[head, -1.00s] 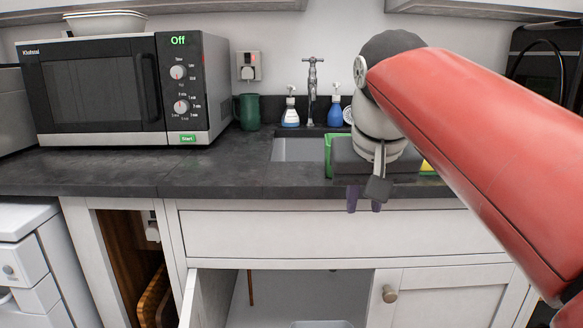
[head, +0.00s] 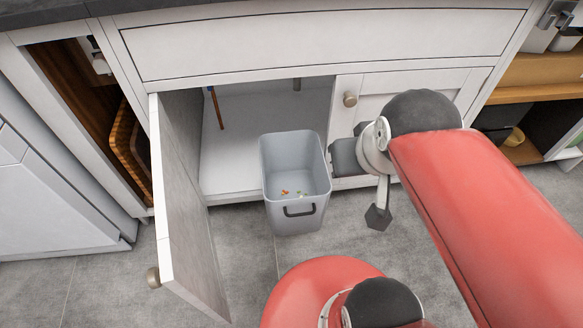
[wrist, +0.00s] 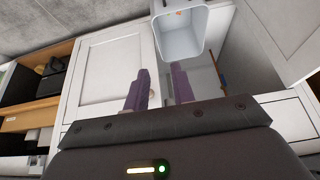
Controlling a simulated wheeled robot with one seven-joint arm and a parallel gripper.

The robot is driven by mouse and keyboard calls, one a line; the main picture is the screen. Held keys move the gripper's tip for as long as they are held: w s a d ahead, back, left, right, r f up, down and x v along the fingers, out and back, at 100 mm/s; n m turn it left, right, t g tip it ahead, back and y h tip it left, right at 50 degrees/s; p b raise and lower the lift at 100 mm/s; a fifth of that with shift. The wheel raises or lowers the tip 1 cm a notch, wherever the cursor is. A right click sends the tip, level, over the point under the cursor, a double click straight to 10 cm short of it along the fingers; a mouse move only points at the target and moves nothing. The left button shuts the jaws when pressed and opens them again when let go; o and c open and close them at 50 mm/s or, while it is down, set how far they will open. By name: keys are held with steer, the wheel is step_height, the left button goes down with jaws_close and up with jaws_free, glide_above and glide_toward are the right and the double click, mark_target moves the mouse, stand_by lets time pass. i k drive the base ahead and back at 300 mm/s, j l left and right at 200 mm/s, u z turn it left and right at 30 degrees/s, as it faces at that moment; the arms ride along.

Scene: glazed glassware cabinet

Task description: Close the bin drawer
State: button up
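The bin drawer is a grey open-topped bin (head: 296,170) with a dark handle (head: 299,210) on its front. It is drawn forward out of the lower cabinet, and a few bits of coloured waste lie inside. The bin (wrist: 181,38) also shows at the top of the wrist view, ahead of the fingers. My gripper (wrist: 160,70) has its two purple fingers apart with nothing held between them. In the head view my gripper's dark body is just right of the bin, before the right cabinet door; its fingers are hidden there.
The left cabinet door (head: 188,205) stands open towards me. The right door (head: 412,95), with a round knob (head: 350,99), is closed. An open shelf unit (head: 530,72) is at the far right. Grey floor (head: 100,280) is clear in front.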

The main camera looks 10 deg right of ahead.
mark_target(296, 185)
steer(key=k+j, duration=0.1)
steer(key=j, duration=0.25)
steer(key=k+j, duration=0.1)
steer(key=j, duration=0.2)
steer(key=k+j, duration=0.1)
steer(key=j, duration=0.25)
steer(key=k+j, duration=0.1)
steer(key=j, duration=0.2)
steer(key=i+z, duration=0.05)
